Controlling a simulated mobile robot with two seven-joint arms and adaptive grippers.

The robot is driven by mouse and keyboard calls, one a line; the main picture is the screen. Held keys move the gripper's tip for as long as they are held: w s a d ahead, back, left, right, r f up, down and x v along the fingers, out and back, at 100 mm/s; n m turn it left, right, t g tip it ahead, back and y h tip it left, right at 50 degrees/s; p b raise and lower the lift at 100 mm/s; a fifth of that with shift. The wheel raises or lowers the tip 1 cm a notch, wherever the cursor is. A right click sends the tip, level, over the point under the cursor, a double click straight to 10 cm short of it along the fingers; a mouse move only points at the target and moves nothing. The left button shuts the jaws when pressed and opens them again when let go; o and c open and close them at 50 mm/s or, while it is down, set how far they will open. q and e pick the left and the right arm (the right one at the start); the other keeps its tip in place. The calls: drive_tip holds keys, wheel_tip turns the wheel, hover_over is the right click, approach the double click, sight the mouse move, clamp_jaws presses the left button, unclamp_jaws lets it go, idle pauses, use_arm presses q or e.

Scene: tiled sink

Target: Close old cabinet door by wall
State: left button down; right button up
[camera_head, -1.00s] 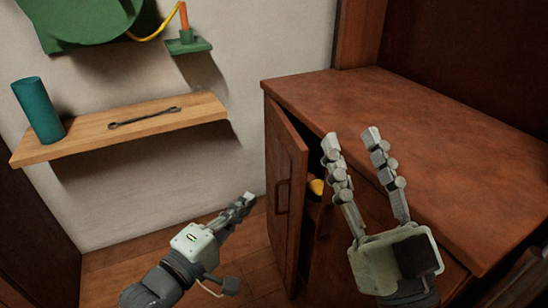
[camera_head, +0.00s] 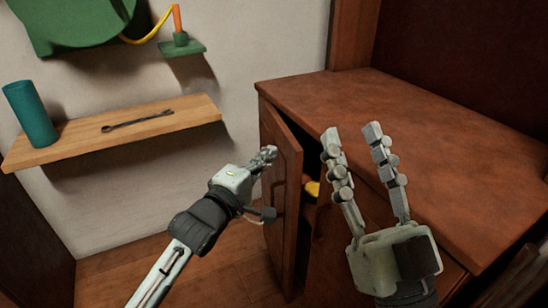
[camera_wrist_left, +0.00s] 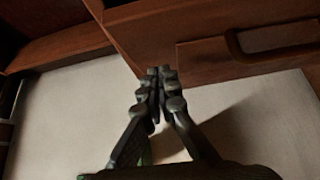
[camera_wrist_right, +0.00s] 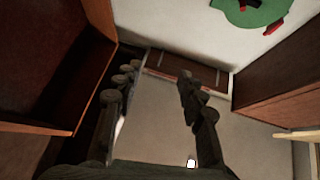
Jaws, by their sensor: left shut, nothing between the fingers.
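The wooden cabinet door (camera_head: 283,185) stands partly open on the left side of the brown cabinet, near the wall. It has a dark handle, which also shows in the left wrist view (camera_wrist_left: 235,48). My left gripper (camera_head: 268,154) is shut and empty, with its fingertips close to the door's outer face, left of the handle. I cannot tell whether they touch it. My right gripper (camera_head: 352,130) is open and empty above the cabinet, with the cabinet top (camera_head: 440,130) behind it. A yellow item (camera_head: 312,188) shows inside the door gap.
A wooden wall shelf (camera_head: 190,112) carries a teal cylinder (camera_head: 30,115) and a wrench (camera_head: 137,121). A green bracket (camera_head: 182,48) with a yellow hose is higher on the wall. The wooden floor left of the door is clear.

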sight(300, 150)
use_arm(q)
drive_tip(key=shift+w+d, duration=0.2)
drive_tip(key=shift+d, duration=0.5)
use_arm(e)
drive_tip(key=shift+s+d+r+t, duration=0.1)
drive_tip(key=shift+s+r+t, duration=0.05)
drive_tip(key=shift+r+t, duration=0.15)
use_arm(q)
drive_tip(key=shift+d, duration=0.1)
drive_tip(key=d+p, duration=0.1)
drive_tip(key=w+d+p, duration=0.1)
drive_tip(key=d, duration=0.3)
drive_tip(key=shift+w+d+r+p, duration=0.15)
drive_tip(key=shift+w+p, duration=0.1)
drive_tip(key=shift+p, duration=0.15)
use_arm(e)
wheel_tip(300, 150, down, 7)
drive_tip(key=w+a+g+h, duration=0.1)
drive_tip(key=w+g, duration=0.1)
drive_tip(key=g, duration=0.3)
drive_tip(key=shift+w+f+h, duration=0.2)
drive_tip(key=shift+w+h, duration=0.1)
drive_tip(key=shift+w, duration=0.1)
drive_tip(key=shift+a, duration=0.1)
